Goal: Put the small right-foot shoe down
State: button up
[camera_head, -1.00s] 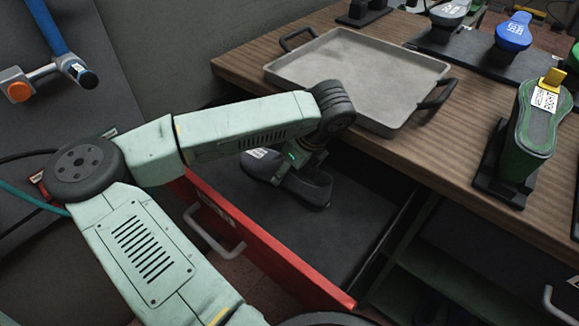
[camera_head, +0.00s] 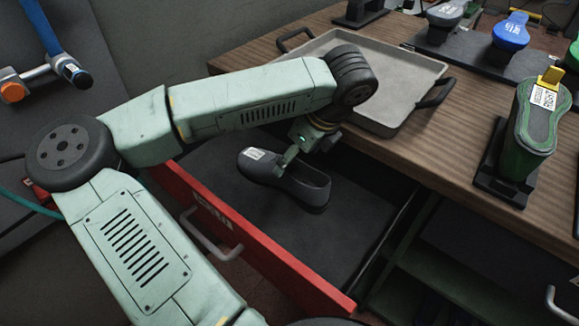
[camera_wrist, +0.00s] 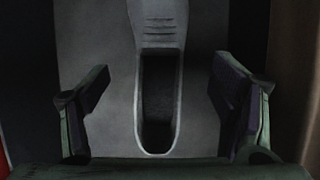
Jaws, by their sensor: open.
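A dark grey slip-on shoe (camera_head: 285,180) with a white label on its toe lies sole-down in the open red-fronted drawer (camera_head: 245,238). In the wrist view the shoe (camera_wrist: 158,75) shows from above, its opening towards the bottom of the picture. My gripper (camera_head: 297,150) is just above the shoe in the head view. In the wrist view its two fingers (camera_wrist: 160,95) are spread wide, one on each side of the shoe, with clear gaps. The label is too small to read.
A grey tray (camera_head: 350,68) with black handles stands on the wooden bench (camera_head: 445,148) above the drawer. A green shoe form (camera_head: 530,130) with a yellow tab stands at the right. The drawer floor around the shoe is clear.

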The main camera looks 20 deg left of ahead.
jog(key=v, duration=0.5)
jog(key=shift+r+b, duration=0.15)
jog(key=shift+b, duration=0.15)
